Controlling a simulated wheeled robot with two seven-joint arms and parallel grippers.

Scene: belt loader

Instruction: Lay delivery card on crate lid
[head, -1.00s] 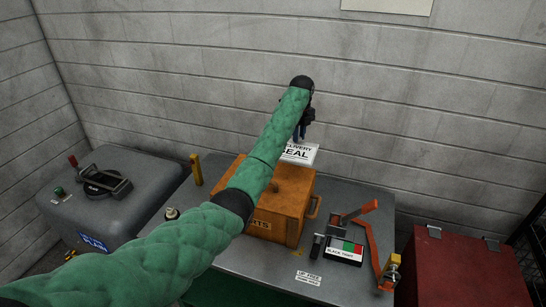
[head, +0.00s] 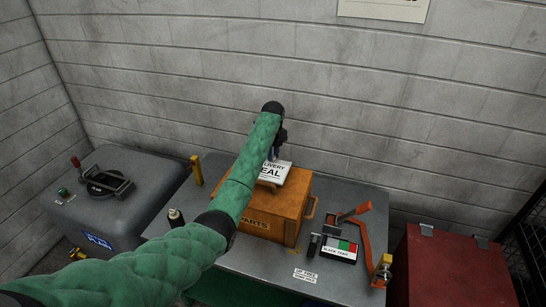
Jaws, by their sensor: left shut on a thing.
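The white delivery card (head: 275,172), with dark lettering that includes "EAL", is at the top of the wooden crate (head: 265,225). My left gripper (head: 275,157) is shut on the card at its far edge. The card appears over the crate lid (head: 293,187); I cannot tell whether it touches it. My green-sleeved left arm covers the left part of the lid and part of the crate's front. My right gripper is not in view.
The crate stands on a grey table (head: 360,203). To its right are an orange lever (head: 368,240) and a black tensioner box (head: 339,250). A yellow post (head: 196,170) stands at left. A grey machine (head: 130,205) and a red cabinet (head: 455,270) flank the table.

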